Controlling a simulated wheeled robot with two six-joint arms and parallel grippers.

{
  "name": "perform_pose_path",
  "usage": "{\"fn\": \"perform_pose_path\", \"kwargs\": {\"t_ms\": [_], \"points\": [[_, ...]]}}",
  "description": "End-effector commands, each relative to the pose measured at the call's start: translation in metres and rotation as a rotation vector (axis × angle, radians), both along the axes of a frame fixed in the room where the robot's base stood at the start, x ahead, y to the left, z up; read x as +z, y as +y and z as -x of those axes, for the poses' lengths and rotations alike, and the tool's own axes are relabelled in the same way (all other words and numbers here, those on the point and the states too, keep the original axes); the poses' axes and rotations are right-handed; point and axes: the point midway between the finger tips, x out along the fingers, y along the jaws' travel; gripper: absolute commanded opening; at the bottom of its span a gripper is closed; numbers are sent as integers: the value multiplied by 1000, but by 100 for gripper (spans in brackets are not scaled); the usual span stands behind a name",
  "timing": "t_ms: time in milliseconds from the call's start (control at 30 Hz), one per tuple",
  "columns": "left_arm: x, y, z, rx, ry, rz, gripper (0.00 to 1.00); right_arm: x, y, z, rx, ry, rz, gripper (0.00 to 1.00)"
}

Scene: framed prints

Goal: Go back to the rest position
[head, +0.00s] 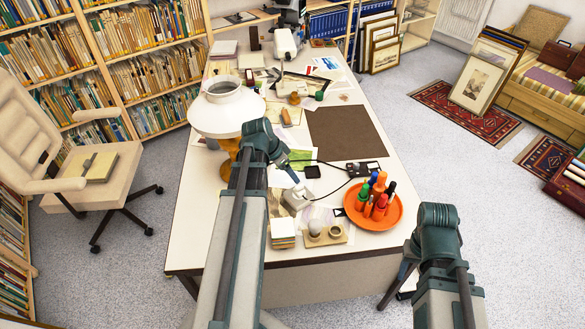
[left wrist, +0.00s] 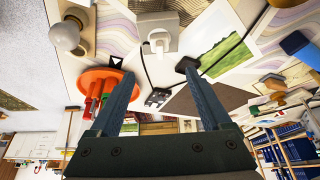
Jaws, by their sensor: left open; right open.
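My left arm reaches over the white desk (head: 220,240), its wrist bent down above the papers. In the left wrist view my left gripper (left wrist: 155,76) is open, with nothing between its two dark fingers. Beyond the fingers are a white device (left wrist: 163,38), a green landscape print (left wrist: 215,42) and an orange tray (left wrist: 97,80). My right arm is low at the right in the head view. My right gripper (head: 397,287) points down beside the desk's right front edge, open and partly hidden by its own wrist. I see nothing held in it.
The orange round tray (head: 373,214) with several bottles stands near the desk's right edge. A white-shaded lamp (head: 227,108) stands by my left arm. Framed prints (head: 482,75) lean at the right. An office chair (head: 65,150) is left.

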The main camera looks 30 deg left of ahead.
Motion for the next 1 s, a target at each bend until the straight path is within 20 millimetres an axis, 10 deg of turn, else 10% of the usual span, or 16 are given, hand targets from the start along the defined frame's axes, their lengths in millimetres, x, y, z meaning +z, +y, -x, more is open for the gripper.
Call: {"fn": "perform_pose_path", "kwargs": {"t_ms": [767, 1000], "points": [[17, 1, 7, -1, 1, 0, 82, 17, 0, 0, 0, 0, 0, 50], [10, -76, 9, -24, 104, 9, 82, 17, 0, 0, 0, 0, 0, 50]]}}
